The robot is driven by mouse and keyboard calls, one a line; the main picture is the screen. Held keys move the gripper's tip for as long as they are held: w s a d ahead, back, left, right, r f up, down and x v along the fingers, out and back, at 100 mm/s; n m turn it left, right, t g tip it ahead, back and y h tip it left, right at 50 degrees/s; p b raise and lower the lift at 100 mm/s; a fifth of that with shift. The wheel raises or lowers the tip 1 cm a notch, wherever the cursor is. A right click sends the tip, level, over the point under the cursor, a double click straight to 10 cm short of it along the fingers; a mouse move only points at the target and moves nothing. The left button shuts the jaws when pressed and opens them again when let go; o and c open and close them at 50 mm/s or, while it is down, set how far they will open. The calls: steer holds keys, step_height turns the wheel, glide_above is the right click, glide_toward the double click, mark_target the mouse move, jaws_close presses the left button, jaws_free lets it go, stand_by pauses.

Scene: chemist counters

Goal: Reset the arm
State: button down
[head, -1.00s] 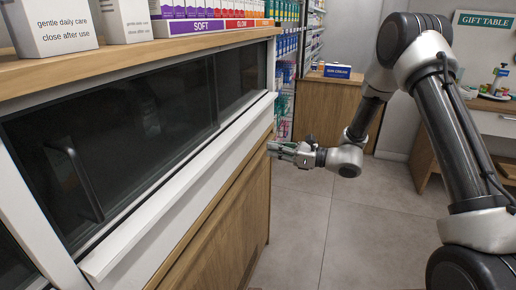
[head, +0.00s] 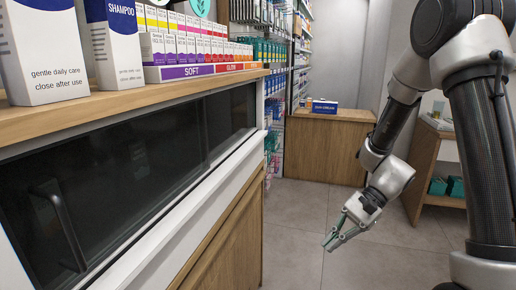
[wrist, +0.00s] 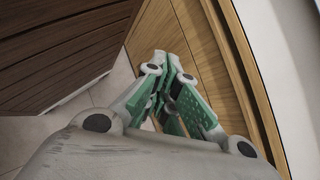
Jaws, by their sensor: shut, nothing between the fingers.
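My gripper (head: 332,241) hangs low over the grey floor in the head view, to the right of the counter, pointing down and to the left. Its green-padded fingers are shut with nothing between them. In the wrist view my gripper (wrist: 166,62) also shows, its fingers together at the tips against a background of wood panels and floor. It appears apart from the counter front.
A counter (head: 225,235) with a dark glass front and black handle (head: 62,225) fills the left. White boxes (head: 42,50) and a row of cartons (head: 190,45) stand on its top. A wooden cabinet (head: 322,150) with a blue box (head: 325,107) stands behind. Floor between is clear.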

steer(key=s+d+r+n+t+h, duration=0.4)
steer(key=s+d+r, duration=0.1)
steer(key=d+r, duration=0.4)
steer(key=s+d+r+n+t+h, duration=0.4)
steer(key=s+d+r+n+h, duration=0.1)
steer(key=d+r, duration=0.4)
steer(key=shift+s+r+h, duration=0.3)
steer(key=shift+s+r, duration=0.05)
steer(key=shift+r, duration=0.25)
